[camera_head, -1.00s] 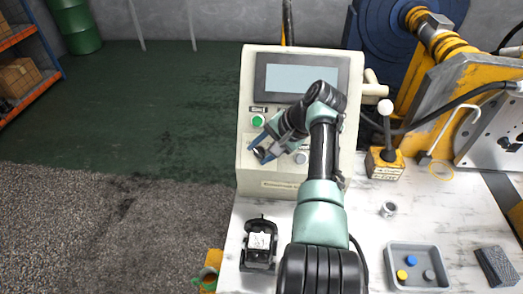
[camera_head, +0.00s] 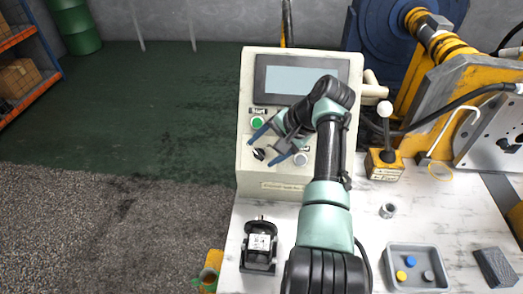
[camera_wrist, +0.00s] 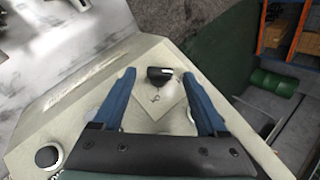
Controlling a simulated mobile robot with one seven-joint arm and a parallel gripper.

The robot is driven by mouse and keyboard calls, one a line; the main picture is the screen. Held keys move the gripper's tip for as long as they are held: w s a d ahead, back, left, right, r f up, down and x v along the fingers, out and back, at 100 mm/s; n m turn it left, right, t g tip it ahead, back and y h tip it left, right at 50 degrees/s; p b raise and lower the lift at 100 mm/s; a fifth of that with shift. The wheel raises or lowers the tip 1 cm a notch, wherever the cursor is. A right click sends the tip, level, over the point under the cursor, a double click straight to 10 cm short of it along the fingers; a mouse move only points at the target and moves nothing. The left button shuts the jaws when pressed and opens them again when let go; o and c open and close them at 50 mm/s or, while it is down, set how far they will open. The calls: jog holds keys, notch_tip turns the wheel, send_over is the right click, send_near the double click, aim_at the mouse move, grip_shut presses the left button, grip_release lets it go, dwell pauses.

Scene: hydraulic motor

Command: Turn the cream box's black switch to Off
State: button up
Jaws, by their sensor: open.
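The cream box (camera_head: 247,177) stands at the back of the white table, with a screen at its top. Its black switch (camera_head: 259,154) is on the sloped front, below the green Start button. In the wrist view the black switch (camera_wrist: 159,75) lies ahead of the fingertips and between their lines, with a white mark at one end. My gripper (camera_head: 269,145) is open and empty, its two blue fingers apart over the panel. In the wrist view my gripper (camera_wrist: 160,75) shows no finger clearly touching the switch. The label by the switch is too small to read.
The green Start button (camera_head: 257,122) and a grey button (camera_head: 301,159) are close to the fingers. A lever on a yellow base (camera_head: 385,163) stands right of the box. A grey tray (camera_head: 417,283) and a black device (camera_head: 259,246) are on the table.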

jog(key=v, duration=1)
jog(key=shift+d+r+p, duration=0.2)
jog(key=shift+r+p, duration=0.1)
jog(key=shift+r, duration=0.05)
jog(key=shift+s, duration=0.1)
